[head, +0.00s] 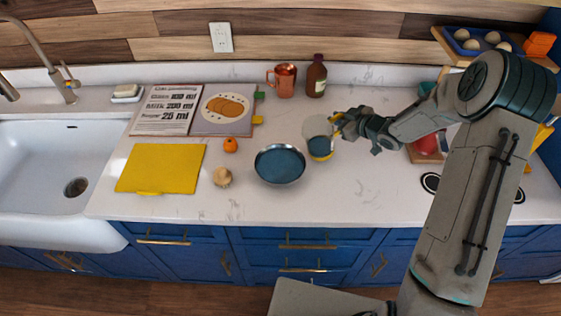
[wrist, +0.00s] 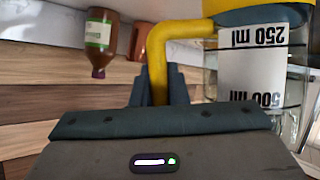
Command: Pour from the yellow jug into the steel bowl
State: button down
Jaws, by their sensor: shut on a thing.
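The yellow jug (head: 320,154) is a clear measuring jug with a yellow base and handle and blue liquid low inside. It looks about upright, just right of the bowl; I cannot tell whether it touches the counter. In the wrist view the jug's yellow handle (wrist: 157,62) lies between my fingers, and its 250 ml and 500 ml marks appear upside down, as does the bottle. My gripper (head: 341,124) is shut on this handle from the right. The steel bowl (head: 280,164) is round with a dark blue inside; whether that is liquid is unclear.
Behind stand a copper mug (head: 284,80) and a brown bottle (head: 316,77). Left of the bowl are an orange fruit (head: 231,145), a small wooden item (head: 222,177), a yellow board (head: 160,168) and an open cookbook (head: 165,110). The counter in front of the jug is clear.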

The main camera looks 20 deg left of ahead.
jog(key=shift+w+d+f+m+g+y, duration=0.2)
jog(key=shift+w+d+f+m+y, duration=0.15)
jog(key=shift+f+m, duration=0.25)
jog(key=shift+w+d+f+m+g+y, duration=0.2)
jog(key=shift+w+d+f+m+y, duration=0.15)
jog(key=shift+f, duration=0.3)
notch_tip(320, 180, up, 6)
jog(key=shift+f, duration=0.1)
